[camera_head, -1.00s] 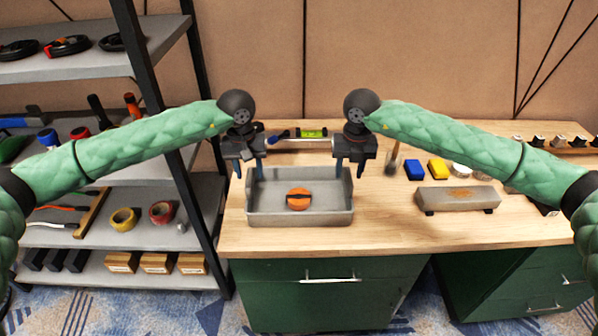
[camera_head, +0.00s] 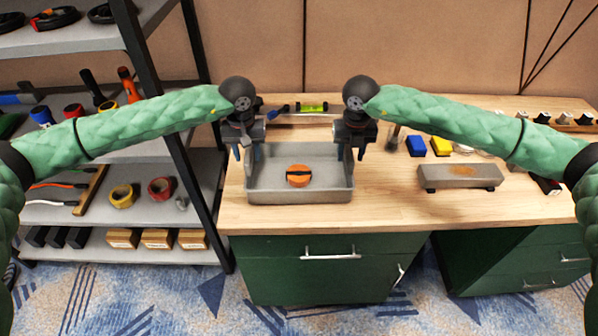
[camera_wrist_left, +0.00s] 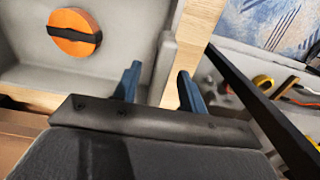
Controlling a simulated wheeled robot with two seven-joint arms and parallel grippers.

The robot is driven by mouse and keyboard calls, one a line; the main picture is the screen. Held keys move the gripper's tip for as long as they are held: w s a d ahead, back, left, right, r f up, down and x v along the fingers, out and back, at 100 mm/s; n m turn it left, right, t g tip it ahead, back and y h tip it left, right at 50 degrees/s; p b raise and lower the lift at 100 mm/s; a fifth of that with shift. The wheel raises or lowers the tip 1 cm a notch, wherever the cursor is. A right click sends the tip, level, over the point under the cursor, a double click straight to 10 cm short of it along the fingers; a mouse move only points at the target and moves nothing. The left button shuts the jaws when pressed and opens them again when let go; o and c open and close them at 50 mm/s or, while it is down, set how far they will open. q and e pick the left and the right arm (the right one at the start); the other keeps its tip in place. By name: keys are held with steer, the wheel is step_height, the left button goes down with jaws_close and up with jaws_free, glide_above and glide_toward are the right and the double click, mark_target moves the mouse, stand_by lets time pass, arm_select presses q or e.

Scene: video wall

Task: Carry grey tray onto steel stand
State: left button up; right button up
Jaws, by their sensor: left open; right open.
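The grey tray (camera_head: 300,196) sits flat on the wooden workbench with an orange disc (camera_head: 299,175) with a black band across it inside. My left gripper (camera_head: 243,152) is open at the tray's left wall. In the left wrist view, the tray's wall (camera_wrist_left: 163,65) shows between the two blue fingers; I cannot tell whether they touch it. My right gripper (camera_head: 351,153) is open at the tray's right wall, its fingers pointing down.
A level (camera_head: 313,107) lies behind the tray. A loaded shelf rack (camera_head: 75,208) stands left. Bench (camera_head: 390,208) between tray and grey block is clear.

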arm_select(q)
steer(key=shift+f, duration=1.8)
arm_select(e)
steer(key=shift+f, duration=1.75)
arm_select(q)
steer(key=shift+w, duration=0.1)
arm_select(e)
steer(key=shift+w, duration=0.1)
arm_select(q)
jaws_close()
arm_select(e)
jaws_close()
